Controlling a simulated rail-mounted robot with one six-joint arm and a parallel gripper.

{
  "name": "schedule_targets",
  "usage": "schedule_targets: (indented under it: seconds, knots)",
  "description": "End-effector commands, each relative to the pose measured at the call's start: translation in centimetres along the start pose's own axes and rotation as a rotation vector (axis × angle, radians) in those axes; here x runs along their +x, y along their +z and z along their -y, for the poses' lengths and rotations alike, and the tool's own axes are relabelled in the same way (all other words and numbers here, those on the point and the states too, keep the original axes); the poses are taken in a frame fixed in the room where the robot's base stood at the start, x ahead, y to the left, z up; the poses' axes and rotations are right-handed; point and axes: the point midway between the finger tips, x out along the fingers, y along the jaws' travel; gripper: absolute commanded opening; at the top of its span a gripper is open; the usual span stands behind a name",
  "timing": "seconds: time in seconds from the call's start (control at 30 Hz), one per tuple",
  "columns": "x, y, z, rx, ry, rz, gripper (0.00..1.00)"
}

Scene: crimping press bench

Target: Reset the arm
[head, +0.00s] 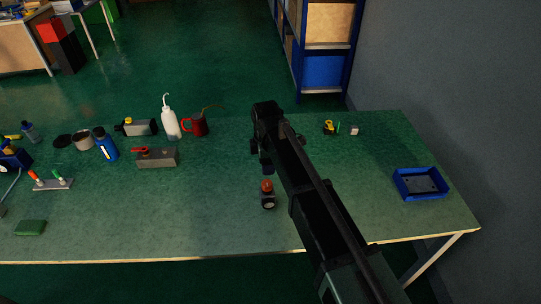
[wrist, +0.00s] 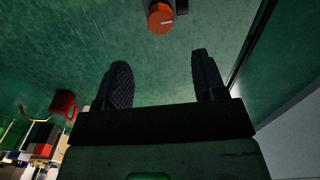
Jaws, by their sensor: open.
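My gripper (wrist: 162,82) is open, with nothing between its two dark ribbed fingers in the wrist view. In the head view my arm reaches in from the lower right over the green bench (head: 225,225), and my gripper (head: 266,166) shows only partly at its end. A small device with an orange-red knob (head: 267,187) stands on the bench just in front of the gripper. The same knob (wrist: 160,18) shows at the top of the wrist view, beyond the fingertips and apart from them.
A red mug (head: 199,125), a white squeeze bottle (head: 170,120), a grey block with a red lever (head: 156,157) and a blue bottle (head: 105,146) stand left of my arm. A blue tray (head: 419,184) lies at the right.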

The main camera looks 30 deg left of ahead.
Motion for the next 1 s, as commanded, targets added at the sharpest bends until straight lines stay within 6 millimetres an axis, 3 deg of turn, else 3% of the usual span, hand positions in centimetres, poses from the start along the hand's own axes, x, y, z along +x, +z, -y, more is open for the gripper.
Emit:
schedule_targets:
  seconds: [0.17, 0.27, 0.37, 0.5, 0.57, 0.7, 0.83, 0.9, 1.0]
  knots:
    - [0.0, 0.0, 0.0, 0.022, 0.0, 0.0, 0.64]
    - [0.0, 0.0, 0.1, 0.166, 0.0, 0.0, 0.64]
    - [0.0, 0.6, 3.2, 0.47, 0.0, 0.0, 0.64]
    - [0.0, 10.3, 10.8, 1.105, 0.0, 0.001, 0.64]
    - [0.0, 14.6, 14.0, 1.339, 0.0, 0.001, 0.64]
    - [0.0, 24.1, 23.2, 1.831, 0.0, 0.001, 0.64]
    - [0.0, 30.4, 31.0, 2.093, 0.0, 0.001, 0.64]
    - [0.0, 32.7, 33.2, 2.17, 0.0, 0.001, 0.64]
    - [0.0, 34.7, 34.3, 2.224, 0.0, 0.001, 0.64]
